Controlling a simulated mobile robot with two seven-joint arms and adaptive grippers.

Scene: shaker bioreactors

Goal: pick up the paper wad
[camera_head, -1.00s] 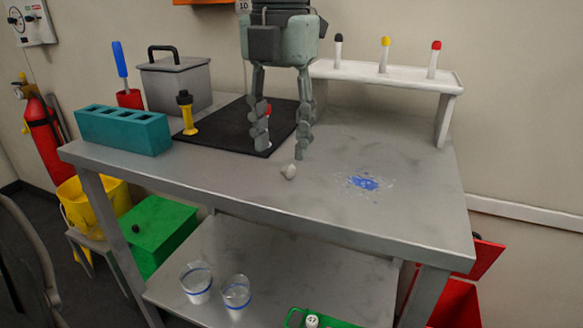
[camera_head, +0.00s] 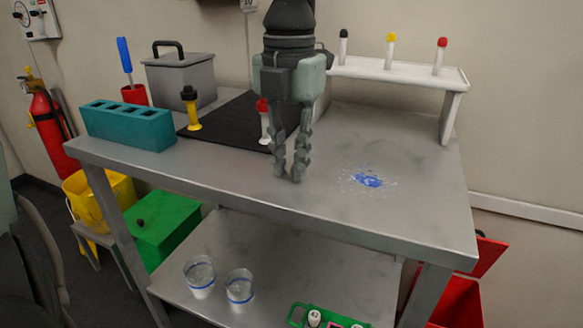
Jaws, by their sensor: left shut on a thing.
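My left gripper (camera_head: 289,174) points straight down at the front middle of the grey bench (camera_head: 330,212). Its fingers have closed together low over the bench top, shut on the paper wad. The wad, small and whitish, is hidden between the fingertips in this view. I cannot tell whether it still touches the bench. My right gripper is not in view.
A red-capped vial (camera_head: 264,122) stands on the black mat (camera_head: 232,128) just behind and left of the fingers. A yellow vial (camera_head: 190,108) and a teal block (camera_head: 126,127) stand further left. A blue spill (camera_head: 368,180) lies to the right. A white rack (camera_head: 400,72) stands behind.

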